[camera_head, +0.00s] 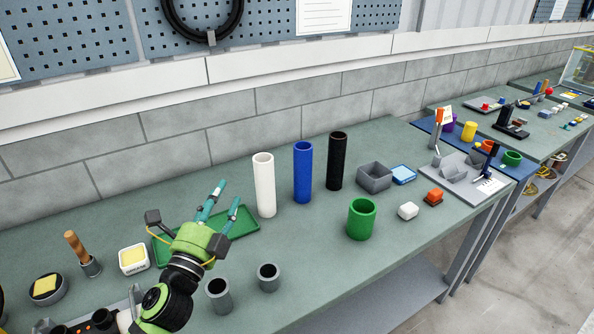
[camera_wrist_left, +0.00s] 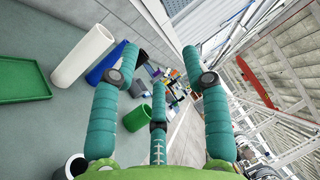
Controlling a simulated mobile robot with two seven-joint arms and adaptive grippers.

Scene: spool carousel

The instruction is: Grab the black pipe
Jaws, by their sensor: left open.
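The black pipe (camera_head: 337,160) stands upright on the green table, to the right of the blue pipe (camera_head: 303,172) and the white pipe (camera_head: 264,185). My left gripper (camera_head: 226,198) is open and empty, to the left of the white pipe and above the green tray (camera_head: 235,222). It is apart from the black pipe, with the white and blue pipes between them. In the left wrist view the three teal fingers (camera_wrist_left: 160,62) are spread. The white pipe (camera_wrist_left: 84,56) and blue pipe (camera_wrist_left: 104,66) show left of them; the black pipe is not clear there. My right gripper is out of view.
Two short grey tubes, one here (camera_head: 268,278), stand near the front edge. A block wall (camera_head: 290,105) runs behind the table.

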